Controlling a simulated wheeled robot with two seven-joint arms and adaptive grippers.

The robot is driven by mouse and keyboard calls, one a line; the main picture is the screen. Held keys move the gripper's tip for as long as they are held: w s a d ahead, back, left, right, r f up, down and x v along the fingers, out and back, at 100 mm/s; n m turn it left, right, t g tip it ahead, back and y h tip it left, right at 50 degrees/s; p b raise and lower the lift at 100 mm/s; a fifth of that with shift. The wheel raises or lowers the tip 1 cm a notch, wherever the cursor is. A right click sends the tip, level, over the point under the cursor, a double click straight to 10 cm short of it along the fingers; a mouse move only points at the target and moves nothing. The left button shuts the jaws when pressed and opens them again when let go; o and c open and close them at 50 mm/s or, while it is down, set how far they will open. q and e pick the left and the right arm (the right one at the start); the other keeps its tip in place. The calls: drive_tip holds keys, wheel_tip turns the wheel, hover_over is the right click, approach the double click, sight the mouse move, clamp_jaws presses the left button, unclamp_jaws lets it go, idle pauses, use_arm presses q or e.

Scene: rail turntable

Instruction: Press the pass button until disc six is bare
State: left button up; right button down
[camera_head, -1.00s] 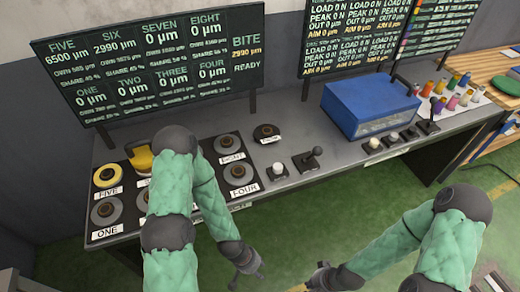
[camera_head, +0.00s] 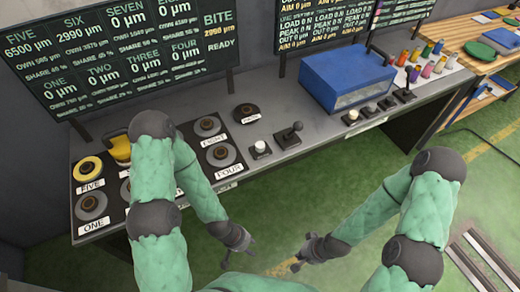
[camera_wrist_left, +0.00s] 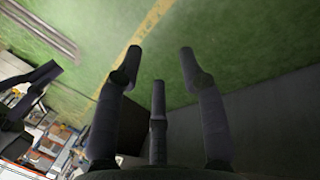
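The yellow disc five (camera_head: 88,168) sits at the left of the console's disc panel. Beside it is a yellow hooked piece (camera_head: 119,150) at the place of disc six; my left arm hides part of it and its label. The board (camera_head: 130,48) reads FIVE 6500, SIX 2990, the other readable discs 0, and BITE 2990, READY. My left gripper (camera_head: 240,258) is open and empty in front of the console, as the left wrist view (camera_wrist_left: 160,68) shows. My right gripper (camera_head: 300,256) is open and empty.
A black lever (camera_head: 290,134) stands right of the white-topped button. A blue box (camera_head: 346,76) stands further right, with several small controls before it and coloured spools (camera_head: 428,60) beyond. Green floor is clear before the console.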

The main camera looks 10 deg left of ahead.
use_arm(q)
clamp_jaws()
idle(1.4)
